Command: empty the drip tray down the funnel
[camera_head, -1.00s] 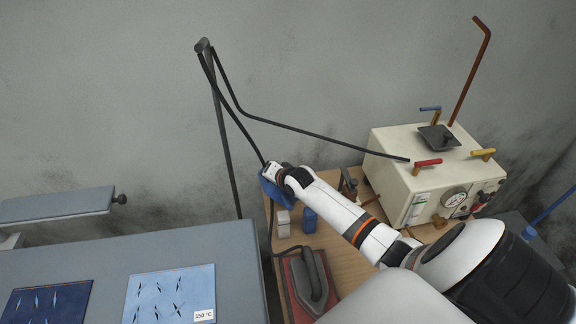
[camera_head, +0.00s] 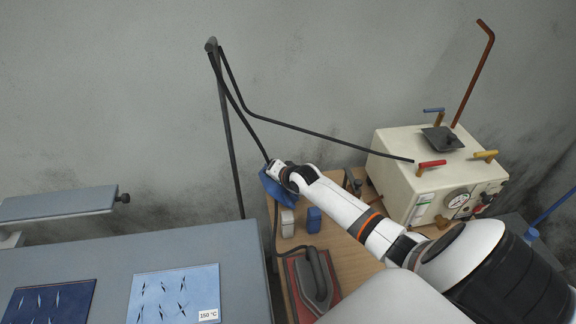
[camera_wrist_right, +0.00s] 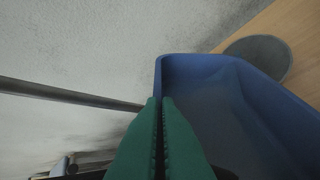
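A blue tray (camera_head: 276,190), which I take to be the drip tray, is at the far left end of the wooden bench, at the end of my right arm. My right gripper (camera_wrist_right: 161,100) has green fingers closed close together on the tray's edge. The blue tray (camera_wrist_right: 222,100) fills the right of the wrist view, and its inside looks dark with no clear liquid. In the head view the fingers are hidden behind the wrist and tray. I cannot make out a funnel for certain; a grey disc (camera_wrist_right: 262,55) shows on the wood beyond the tray. My left gripper is not in view.
A cream machine (camera_head: 405,190) with coloured handles and a gauge stands right on the bench. A grey post (camera_head: 228,150) carries black hoses. A white block (camera_head: 287,222), a blue block (camera_head: 313,220) and an iron (camera_head: 315,280) sit near the tray. A grey press table (camera_head: 180,248) is left.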

